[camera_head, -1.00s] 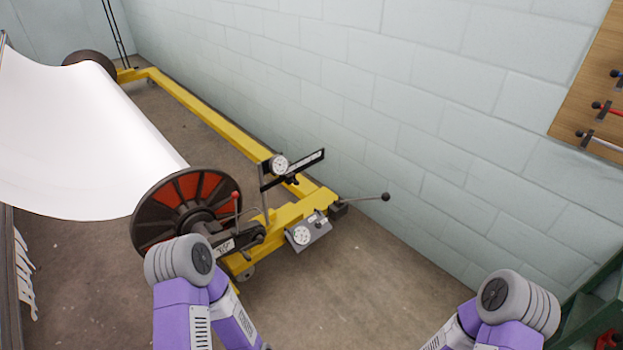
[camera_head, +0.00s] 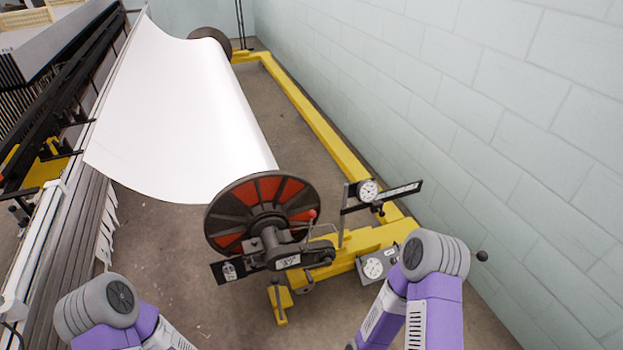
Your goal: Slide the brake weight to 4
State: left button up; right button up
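A black lever bar (camera_head: 401,191) with pale markings sticks out to the right of a round dial (camera_head: 367,191) at the end of the yellow frame. A small dark piece (camera_head: 377,208) hangs under the bar close to the dial; it may be the brake weight, but it is too small to tell. The numbers on the bar cannot be read. My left arm shows at the lower left and my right arm at the lower right, in front of part of the frame end. Both grippers are outside the picture.
A beam with white sheet (camera_head: 190,110) and a red-and-dark flange (camera_head: 262,215) stands left of the bar. A second dial (camera_head: 373,267) sits below. A ball-ended rod (camera_head: 482,256) shows right of my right arm. A block wall (camera_head: 500,120) bounds the right side.

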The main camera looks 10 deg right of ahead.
aim_at(376, 206)
jog(key=u, duration=0.15)
jog(key=i, duration=0.85)
jog(key=z, duration=0.65)
jog(key=i, duration=0.4)
jog(key=z, duration=0.4)
